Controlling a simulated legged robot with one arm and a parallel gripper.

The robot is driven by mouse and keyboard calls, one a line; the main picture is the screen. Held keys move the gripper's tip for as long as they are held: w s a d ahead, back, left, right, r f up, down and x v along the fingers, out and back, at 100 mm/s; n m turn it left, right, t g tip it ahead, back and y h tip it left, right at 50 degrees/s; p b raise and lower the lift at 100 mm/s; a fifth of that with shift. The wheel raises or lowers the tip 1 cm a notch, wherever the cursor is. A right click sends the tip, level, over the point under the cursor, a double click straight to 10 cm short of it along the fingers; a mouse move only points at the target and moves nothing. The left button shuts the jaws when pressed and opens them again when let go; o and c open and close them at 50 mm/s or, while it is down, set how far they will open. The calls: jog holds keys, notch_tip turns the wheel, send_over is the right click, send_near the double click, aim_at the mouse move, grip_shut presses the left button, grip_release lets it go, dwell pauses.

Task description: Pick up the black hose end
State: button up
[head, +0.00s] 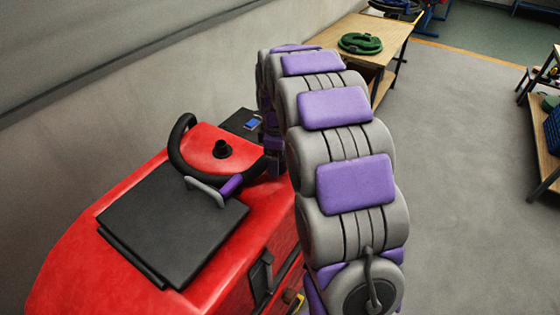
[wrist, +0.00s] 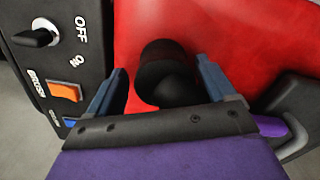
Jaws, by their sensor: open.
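In the wrist view, a short, rounded black end piece (wrist: 163,65), which looks like the hose end, stands over the red machine top. My gripper (wrist: 160,68) is open, with one blue finger on each side of it and a visible gap on the left. I cannot tell whether the right finger touches it. In the head view, a thick black curved hose (head: 178,148) arcs over the red machine (head: 90,262), its right part running behind my arm. A black stub (head: 222,149) stands inside that arc.
The control panel (wrist: 45,70), with a knob and orange switch, is close to my left finger. A black pad (head: 172,225) and a grey-purple handle (head: 213,190) lie on the machine. A wall is left.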

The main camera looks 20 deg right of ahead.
jog(key=shift+a+f, duration=0.15)
jog(key=shift+a, duration=0.5)
jog(key=shift+c, duration=0.9)
jog(key=shift+d, duration=0.55)
jog(key=c, duration=0.9)
jog(key=shift+a, duration=0.35)
jog(key=shift+c, duration=0.5)
